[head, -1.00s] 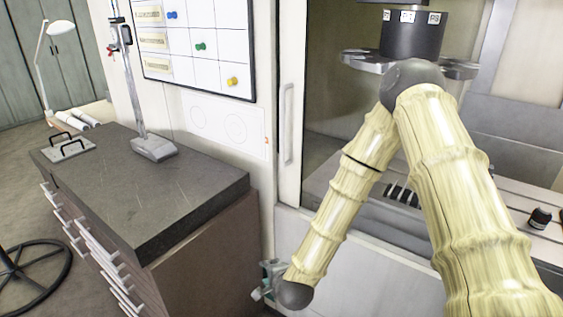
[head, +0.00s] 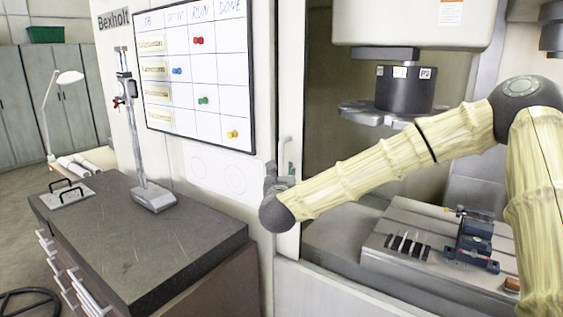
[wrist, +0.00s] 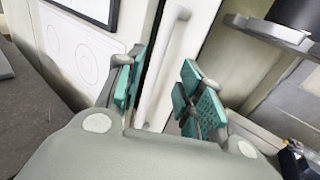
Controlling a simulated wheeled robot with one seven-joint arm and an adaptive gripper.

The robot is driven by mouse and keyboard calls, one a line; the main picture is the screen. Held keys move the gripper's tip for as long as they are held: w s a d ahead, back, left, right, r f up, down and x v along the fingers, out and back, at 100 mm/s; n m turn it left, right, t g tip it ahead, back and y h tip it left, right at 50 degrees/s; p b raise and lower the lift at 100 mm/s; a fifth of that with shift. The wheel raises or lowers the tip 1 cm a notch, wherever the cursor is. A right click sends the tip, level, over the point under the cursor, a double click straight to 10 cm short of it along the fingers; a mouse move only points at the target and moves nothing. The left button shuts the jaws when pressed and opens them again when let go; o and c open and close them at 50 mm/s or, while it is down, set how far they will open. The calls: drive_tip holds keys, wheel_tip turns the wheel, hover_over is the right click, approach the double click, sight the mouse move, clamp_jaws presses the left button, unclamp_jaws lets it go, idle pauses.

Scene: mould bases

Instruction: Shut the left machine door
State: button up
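The left machine door (head: 290,95) is a pale, narrow panel beside the machine's opening, and the machine's inside shows to its right. Its upright light bar handle (head: 284,150) is partly hidden by my gripper in the head view. In the wrist view the handle (wrist: 163,75) runs up between my two teal-padded fingers. My gripper (wrist: 163,88) is open, with a finger on each side of the handle and visible gaps. In the head view my gripper (head: 277,172) is small and partly behind my wrist.
Inside the machine are a dark tool holder (head: 405,90), a slotted table (head: 400,222) and a blue vise (head: 474,240). A dark-topped drawer cabinet (head: 140,225) with a height gauge (head: 152,196) stands at left. A whiteboard (head: 190,110) hangs above it.

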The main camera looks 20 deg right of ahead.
sight(281, 163)
drive_tip(key=p+x, duration=0.3)
drive_tip(key=x, duration=0.4)
drive_tip(key=shift+w+d, duration=0.1)
drive_tip(key=shift+w, duration=0.25)
drive_tip(key=shift+p+x, duration=0.45)
drive_tip(key=shift+x, duration=0.3)
drive_tip(key=shift+f, duration=0.1)
clamp_jaws()
